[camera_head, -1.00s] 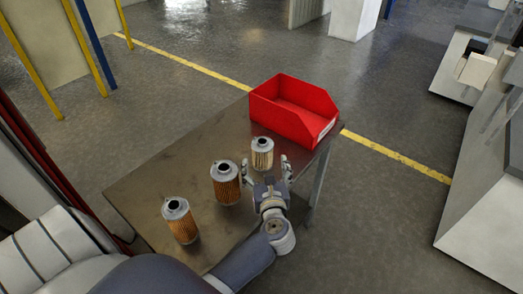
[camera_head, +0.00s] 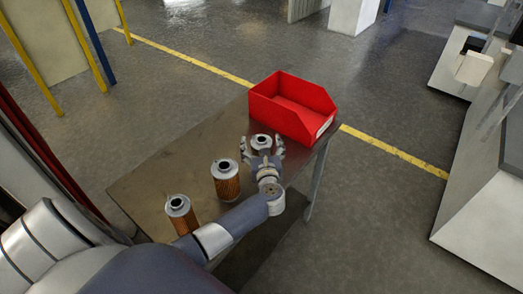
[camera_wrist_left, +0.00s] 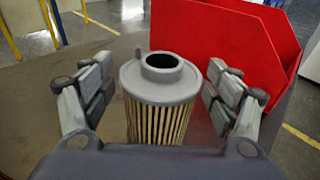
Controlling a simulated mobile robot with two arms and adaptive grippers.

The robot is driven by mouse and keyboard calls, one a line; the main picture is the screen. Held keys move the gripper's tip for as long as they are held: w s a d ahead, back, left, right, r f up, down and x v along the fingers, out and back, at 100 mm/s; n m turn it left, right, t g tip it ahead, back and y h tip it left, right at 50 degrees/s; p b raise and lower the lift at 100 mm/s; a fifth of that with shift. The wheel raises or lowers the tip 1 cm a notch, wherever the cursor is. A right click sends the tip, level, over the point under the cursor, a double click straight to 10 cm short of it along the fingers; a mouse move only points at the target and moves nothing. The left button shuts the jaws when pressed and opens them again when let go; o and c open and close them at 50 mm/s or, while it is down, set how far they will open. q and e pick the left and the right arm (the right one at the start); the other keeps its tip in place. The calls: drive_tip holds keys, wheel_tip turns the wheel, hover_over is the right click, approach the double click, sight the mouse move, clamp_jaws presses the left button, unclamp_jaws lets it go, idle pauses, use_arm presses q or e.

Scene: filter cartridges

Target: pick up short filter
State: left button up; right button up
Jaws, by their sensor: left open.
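The short filter (camera_head: 261,141) stands upright on the table near the red bin, with a grey cap and pale pleats. In the left wrist view the short filter (camera_wrist_left: 160,85) stands between the two fingers, with a visible gap on each side. My left gripper (camera_head: 262,147) is open around it and does not visibly touch it. In the head view the gripper hides its lower part. Two taller orange-brown filters stand upright on the table, one in the middle (camera_head: 227,185) and one nearer (camera_head: 180,217). My right gripper is not in view.
A red open bin (camera_head: 318,118) stands at the table's far right, just behind the short filter; it also fills the upper right of the left wrist view (camera_wrist_left: 230,45). The table (camera_head: 160,180) is bare to the left of the filters.

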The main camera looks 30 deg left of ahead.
use_arm(q)
drive_tip(key=c, duration=1.1)
